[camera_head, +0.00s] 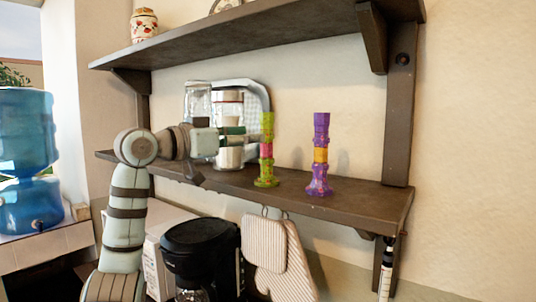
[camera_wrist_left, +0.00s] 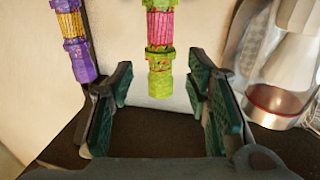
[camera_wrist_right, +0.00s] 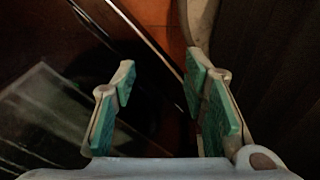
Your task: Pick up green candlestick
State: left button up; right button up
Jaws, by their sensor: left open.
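The green candlestick (camera_head: 266,172), with a pink middle band, stands upright on the lower shelf. A purple candlestick (camera_head: 320,180) with a yellow band stands to its right. My left gripper (camera_head: 246,135) is open at the green candlestick's left, at its upper part. In the left wrist view the green candlestick (camera_wrist_left: 159,60) shows in line with the gap between the open fingers, and nothing is gripped. The purple candlestick (camera_wrist_left: 76,45) shows beyond the left finger there. My right gripper (camera_wrist_right: 160,75) shows only in the right wrist view, open and empty.
The dark lower shelf (camera_head: 365,205) also holds a glass jar (camera_head: 198,92) and a metal and glass item (camera_head: 229,157) behind my left arm. The upper shelf (camera_head: 290,32) overhangs. A coffee maker (camera_head: 203,250) and striped oven mitts (camera_head: 275,255) are below.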

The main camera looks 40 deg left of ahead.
aim_at(268, 139)
pick_arm(q)
jog(key=w, duration=0.2)
jog(key=w+p, duration=0.1)
jog(key=w, duration=0.1)
jog(key=w+d, duration=0.1)
jog(key=w, duration=0.1)
jog(key=shift+w+f+p, duration=0.15)
jog(key=shift+f+p, duration=0.1)
jog(key=shift+p, duration=0.15)
jog(key=shift+w+d+f, duration=0.1)
jog(key=shift+w+f, duration=0.05)
jog(key=shift+w, duration=0.2)
jog(key=shift+s, duration=0.15)
jog(key=shift+c, duration=0.3)
jog(key=shift+s, duration=0.15)
jog(key=shift+c, duration=1.4)
grip_shut()
